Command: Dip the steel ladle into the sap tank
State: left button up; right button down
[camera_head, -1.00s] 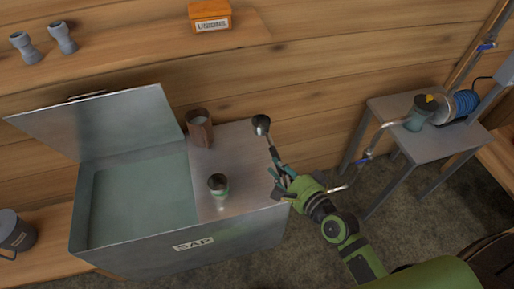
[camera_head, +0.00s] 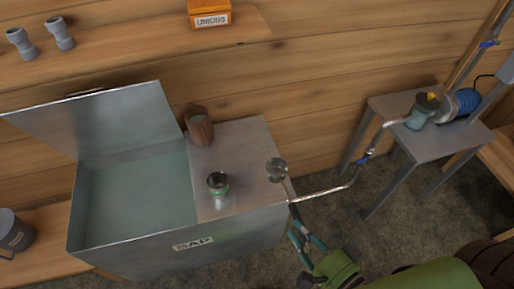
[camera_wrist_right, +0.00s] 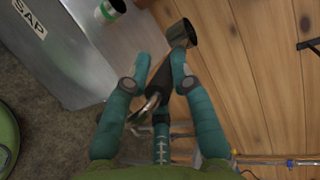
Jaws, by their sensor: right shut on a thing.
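The steel ladle's bowl (camera_head: 277,168) is near the right edge of the sap tank's flat top in the head view. My right gripper (camera_head: 296,226) is shut on the ladle's handle, off the tank's right front corner. In the right wrist view the dark ladle (camera_wrist_right: 182,34) extends out from between my fingers (camera_wrist_right: 162,72). The grey metal sap tank (camera_head: 130,258) carries a SAP label. Its lid (camera_head: 100,118) is raised, and its left compartment is open with pale greenish liquid inside. My left gripper is out of view.
A metal side table (camera_head: 425,142) with a pump and blue hose stands right. A pipe with a blue valve (camera_head: 364,158) passes near my arm.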

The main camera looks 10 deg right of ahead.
jog(key=shift+s, duration=1.15)
notch_tip(320, 180, down, 26)
jog(key=t+b, duration=0.3)
jog(key=b, duration=2.3)
jog(key=shift+n+y, duration=0.4)
jog(key=shift+w, duration=0.1)
